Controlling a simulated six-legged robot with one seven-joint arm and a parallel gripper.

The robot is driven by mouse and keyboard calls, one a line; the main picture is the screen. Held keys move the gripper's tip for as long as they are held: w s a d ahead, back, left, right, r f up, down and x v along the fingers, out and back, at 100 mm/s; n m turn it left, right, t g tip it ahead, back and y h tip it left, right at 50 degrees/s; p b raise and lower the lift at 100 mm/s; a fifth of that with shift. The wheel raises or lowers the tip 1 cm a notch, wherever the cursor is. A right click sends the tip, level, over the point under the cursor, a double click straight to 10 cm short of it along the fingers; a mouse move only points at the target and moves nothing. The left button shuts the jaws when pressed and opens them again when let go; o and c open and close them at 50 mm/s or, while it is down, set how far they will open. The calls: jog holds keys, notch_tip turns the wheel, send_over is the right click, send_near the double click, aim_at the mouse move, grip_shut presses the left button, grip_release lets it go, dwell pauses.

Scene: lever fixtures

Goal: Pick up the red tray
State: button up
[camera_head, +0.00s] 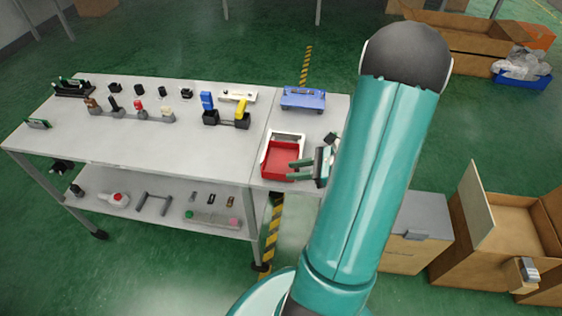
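The red tray (279,159) is a shallow open box near the front edge of the white table's right part. A white rim or second white tray (289,134) shows at its back edge. My gripper (297,170) comes in from the right, with its green fingers pointing left over the tray's right front side. The two fingers are apart, with a gap between them. I cannot tell whether they touch the tray. My arm covers the table just right of the gripper.
A blue tray (303,98) stands behind the red one. Lever fixtures with blue (207,102) and yellow (242,112) handles stand to the left on the table (190,142). Cardboard boxes (512,215) are at the right.

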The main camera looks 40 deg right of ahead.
aim_at(278, 174)
jog(key=shift+x, duration=3.1)
jog(key=shift+s+a, duration=0.1)
jog(key=shift+s, duration=0.1)
grip_shut()
